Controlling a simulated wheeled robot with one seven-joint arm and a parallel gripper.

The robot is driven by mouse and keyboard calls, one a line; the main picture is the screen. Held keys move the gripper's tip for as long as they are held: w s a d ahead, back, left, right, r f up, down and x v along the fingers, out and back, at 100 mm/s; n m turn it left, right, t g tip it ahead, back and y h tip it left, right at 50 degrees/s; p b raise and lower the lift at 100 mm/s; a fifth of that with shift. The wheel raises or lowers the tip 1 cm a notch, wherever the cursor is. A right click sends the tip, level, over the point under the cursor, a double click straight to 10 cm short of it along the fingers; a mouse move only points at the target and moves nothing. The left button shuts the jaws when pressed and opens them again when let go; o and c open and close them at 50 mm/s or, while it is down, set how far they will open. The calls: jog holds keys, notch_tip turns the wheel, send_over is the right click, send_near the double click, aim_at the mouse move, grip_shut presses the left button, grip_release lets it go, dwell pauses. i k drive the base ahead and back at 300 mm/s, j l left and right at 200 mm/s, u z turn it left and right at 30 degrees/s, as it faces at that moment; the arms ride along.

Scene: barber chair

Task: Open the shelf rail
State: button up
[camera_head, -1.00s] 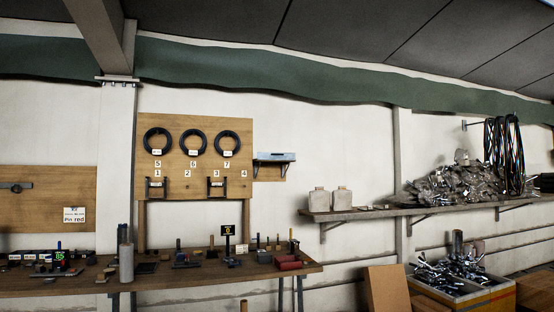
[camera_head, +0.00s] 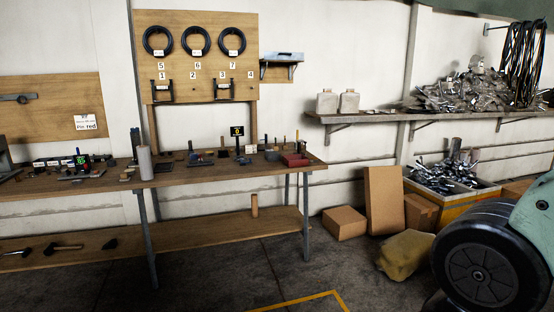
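I see no part clearly marked as a shelf rail. A small wall shelf with a pale blue-grey front piece (camera_head: 283,57) hangs just right of the wooden pegboard; whether that piece is a rail, and whether it is open, is too small to tell. A long wall shelf (camera_head: 362,117) runs along the right wall, with two pale canisters and a heap of metal scrap on it. My gripper is not in view.
A workbench (camera_head: 205,178) with tools stands at the left, below the pegboard (camera_head: 197,15). Cardboard boxes (camera_head: 384,198), a yellowish lump (camera_head: 406,255) and a large black wheel (camera_head: 484,262) with green bodywork crowd the right. Floor in the lower middle is clear.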

aim_at(272, 54)
jog(key=i, duration=3.85)
